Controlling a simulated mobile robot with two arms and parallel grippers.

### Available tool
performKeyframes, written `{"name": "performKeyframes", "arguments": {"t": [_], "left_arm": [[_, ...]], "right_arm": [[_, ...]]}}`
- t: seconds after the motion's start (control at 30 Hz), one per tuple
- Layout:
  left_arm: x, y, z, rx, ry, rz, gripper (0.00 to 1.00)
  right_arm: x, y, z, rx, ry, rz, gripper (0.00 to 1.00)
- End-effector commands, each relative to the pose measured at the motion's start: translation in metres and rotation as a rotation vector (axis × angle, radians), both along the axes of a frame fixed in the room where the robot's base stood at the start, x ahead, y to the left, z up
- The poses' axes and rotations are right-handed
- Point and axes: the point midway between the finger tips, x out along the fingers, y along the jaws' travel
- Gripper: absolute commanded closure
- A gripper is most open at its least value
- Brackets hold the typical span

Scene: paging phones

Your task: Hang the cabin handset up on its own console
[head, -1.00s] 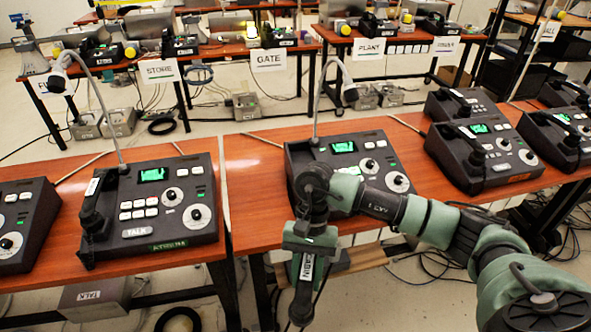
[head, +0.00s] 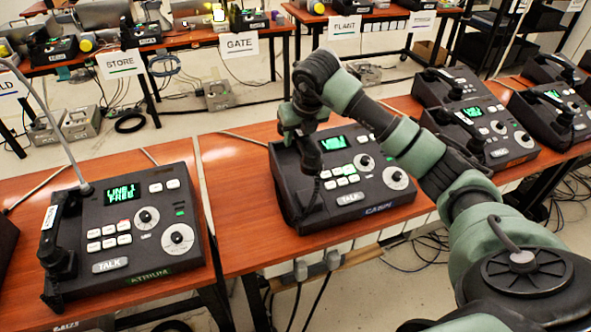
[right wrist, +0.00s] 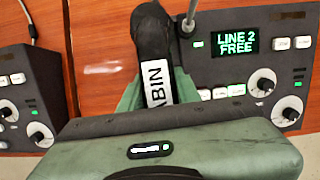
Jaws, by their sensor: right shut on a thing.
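The cabin console (head: 378,209), a dark box with a green screen and a CABIN label on its front, stands on the orange table. My right gripper (head: 302,122) is over the console's left part, shut on the cabin handset (head: 311,180). The handset is black and hangs down from the gripper along the console's left side. In the right wrist view the handset (right wrist: 155,80) shows a white label partly reading "ABIN", and the console screen (right wrist: 236,39) reads "LINE 2 FREE". The cradle is mostly hidden; I cannot tell whether the handset touches it. My left gripper is not in view.
The atrium console (head: 130,225), with its own handset (head: 58,245) on its left side, stands to the left. More consoles (head: 475,130) stand to the right. Bare tabletop (head: 235,190) lies left of the cabin console.

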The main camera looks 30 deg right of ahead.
Motion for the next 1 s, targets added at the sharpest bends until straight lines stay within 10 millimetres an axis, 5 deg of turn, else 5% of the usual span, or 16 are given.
{"name": "performKeyframes", "arguments": {"t": [0.7, 0.93, 0.97, 1.0], "left_arm": [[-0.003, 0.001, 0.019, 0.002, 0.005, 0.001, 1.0], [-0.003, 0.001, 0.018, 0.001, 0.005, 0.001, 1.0], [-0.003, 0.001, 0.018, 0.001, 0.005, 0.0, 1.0], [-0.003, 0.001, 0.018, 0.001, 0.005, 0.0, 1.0]], "right_arm": [[0.001, -0.003, -0.091, 0.002, 0.005, -0.041, 1.0], [0.001, -0.003, -0.097, 0.002, 0.002, -0.04, 1.0], [0.001, -0.003, -0.098, 0.001, 0.004, -0.039, 0.62], [0.001, -0.003, -0.098, 0.001, 0.004, -0.039, 0.51]]}}
